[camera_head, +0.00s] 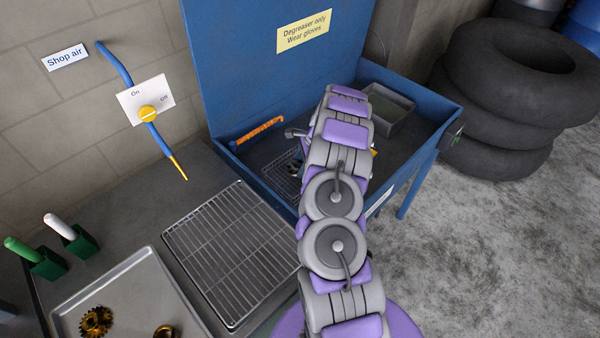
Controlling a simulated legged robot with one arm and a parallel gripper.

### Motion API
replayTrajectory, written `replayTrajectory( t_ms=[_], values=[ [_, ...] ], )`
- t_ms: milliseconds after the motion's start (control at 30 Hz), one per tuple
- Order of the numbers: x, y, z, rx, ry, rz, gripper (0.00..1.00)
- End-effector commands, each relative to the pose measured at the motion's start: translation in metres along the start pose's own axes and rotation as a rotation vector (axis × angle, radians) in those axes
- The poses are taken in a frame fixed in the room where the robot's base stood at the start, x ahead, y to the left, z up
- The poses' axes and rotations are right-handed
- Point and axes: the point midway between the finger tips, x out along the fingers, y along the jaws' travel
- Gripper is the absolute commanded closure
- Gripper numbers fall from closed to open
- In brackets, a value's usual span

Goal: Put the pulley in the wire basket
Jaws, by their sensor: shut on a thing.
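The wire basket (284,178) sits inside the blue wash basin, left of my arm. My arm reaches over the basin's front edge and covers part of the basket. My gripper (296,164) shows only as a small dark part at the left edge of the arm, over or at the basket. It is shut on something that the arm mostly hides. I cannot make out the pulley's shape, and it does not show elsewhere. I cannot tell whether the held thing touches the basket.
The blue basin (230,160) has a raised lid behind, an orange-handled item (258,131) and a grey tub (388,112). In front lie a wire rack (228,250) and a tray (150,268) with a golden gear (97,321) and ring (163,332). Tires (500,95) stand right.

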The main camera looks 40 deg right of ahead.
Motion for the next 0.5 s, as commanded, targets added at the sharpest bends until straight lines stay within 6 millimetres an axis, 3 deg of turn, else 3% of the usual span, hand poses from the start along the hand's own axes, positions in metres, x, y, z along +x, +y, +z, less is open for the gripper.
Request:
replayTrajectory(
  t_ms=[300, 500],
  values=[
    [0.034, 0.0, -0.014, 0.0, 0.0, 0.002, 0.89],
    [0.034, 0.0, -0.013, -0.001, 0.0, 0.0, 0.89]
  ],
)
